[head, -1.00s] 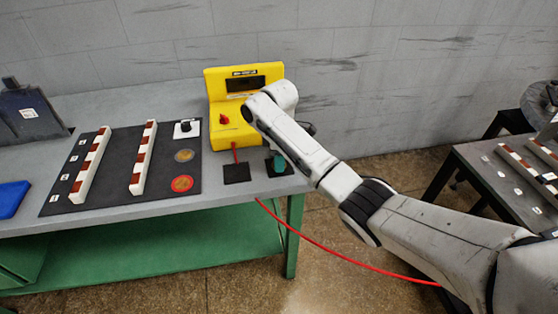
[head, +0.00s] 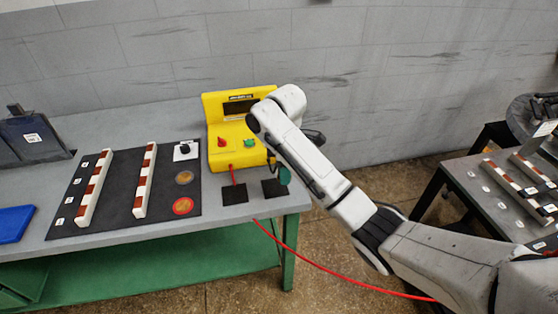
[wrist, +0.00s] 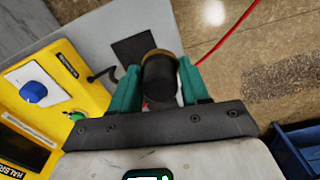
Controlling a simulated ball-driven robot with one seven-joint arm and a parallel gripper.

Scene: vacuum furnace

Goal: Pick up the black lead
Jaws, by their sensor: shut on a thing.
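The black lead's dark cylindrical end (wrist: 159,78) sits between the teal fingers of my gripper (wrist: 158,92) in the wrist view. My gripper is shut on it. In the head view my gripper (head: 284,176) hangs above the bench's right end, beside the yellow meter (head: 228,150). A thin black cable (wrist: 100,76) runs from the meter side toward the gripper. The right black pad (head: 275,189) lies bare below the gripper; one pad (wrist: 133,47) also shows in the wrist view.
A red lead (head: 300,254) runs from the meter over the bench edge and down to the right. The left black pad (head: 234,194) is by its start. A dark mat (head: 115,192) with striped bars lies left. A second bench (head: 470,180) stands right.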

